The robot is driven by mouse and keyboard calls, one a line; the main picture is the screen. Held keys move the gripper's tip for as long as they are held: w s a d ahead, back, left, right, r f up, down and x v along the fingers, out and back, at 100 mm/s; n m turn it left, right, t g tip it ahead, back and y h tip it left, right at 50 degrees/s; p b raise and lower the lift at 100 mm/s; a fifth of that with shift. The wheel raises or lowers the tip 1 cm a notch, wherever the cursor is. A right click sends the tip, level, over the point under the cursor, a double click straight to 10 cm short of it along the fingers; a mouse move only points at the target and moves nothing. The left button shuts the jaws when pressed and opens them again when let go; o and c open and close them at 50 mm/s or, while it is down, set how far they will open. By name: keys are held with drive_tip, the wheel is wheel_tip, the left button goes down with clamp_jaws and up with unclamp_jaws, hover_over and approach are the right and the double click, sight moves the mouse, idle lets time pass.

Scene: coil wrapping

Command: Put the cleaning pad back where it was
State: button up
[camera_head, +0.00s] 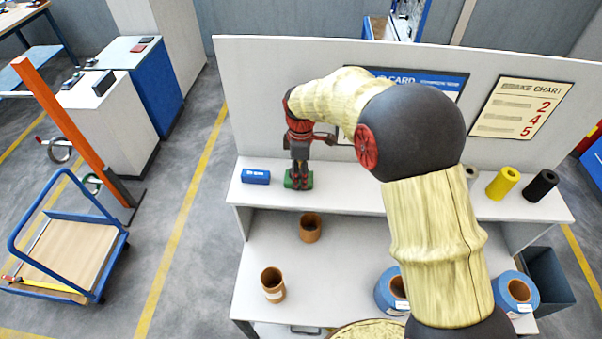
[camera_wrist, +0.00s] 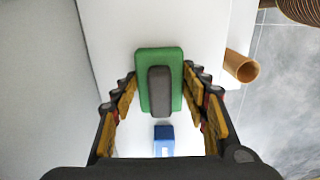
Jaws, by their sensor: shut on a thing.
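The cleaning pad is a green block (camera_head: 291,182) with a dark grey grip on top. It is at the left part of the raised shelf (camera_head: 340,193), just right of a small blue box (camera_head: 256,177). In the wrist view the green pad (camera_wrist: 144,60) is upright in the picture between the fingers. My gripper (camera_head: 299,166) points down over the pad and is shut on it; in the wrist view its fingers (camera_wrist: 160,82) flank the pad and its grip. Whether the pad's underside touches the shelf cannot be told.
Brown tubes (camera_head: 310,228) (camera_head: 272,286) stand on the lower bench. Blue rolls (camera_head: 516,291) lie at right. A yellow roll (camera_head: 503,183) and a black roll (camera_head: 541,186) stand on the shelf's right end. A back panel (camera_head: 275,95) rises behind the shelf. My arm hides the shelf's middle.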

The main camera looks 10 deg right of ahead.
drive_tip(key=o, duration=1.1)
wheel_tip(320, 180, up, 12)
drive_tip(key=shift+f+b, duration=0.1)
drive_tip(key=shift+b, duration=0.55)
drive_tip(key=s+d+r+m+t, duration=0.1)
drive_tip(key=s+d+r+m, duration=0.35)
drive_tip(key=s, duration=0.25)
drive_tip(key=s+d+r+m+t, duration=0.2)
drive_tip(key=s+d+r+m, duration=0.1)
drive_tip(key=s+r, duration=0.35)
drive_tip(key=s+d+f+m+t, duration=0.1)
drive_tip(key=s+m, duration=0.3)
drive_tip(key=s, duration=0.4)
drive_tip(key=s+d+f+m+t, duration=0.1)
drive_tip(key=s+d+f+m, duration=0.1)
drive_tip(key=s, duration=0.7)
drive_tip(key=shift+d+m+t, duration=0.3)
drive_tip(key=shift+d+m, duration=0.35)
drive_tip(key=shift+m, duration=0.5)
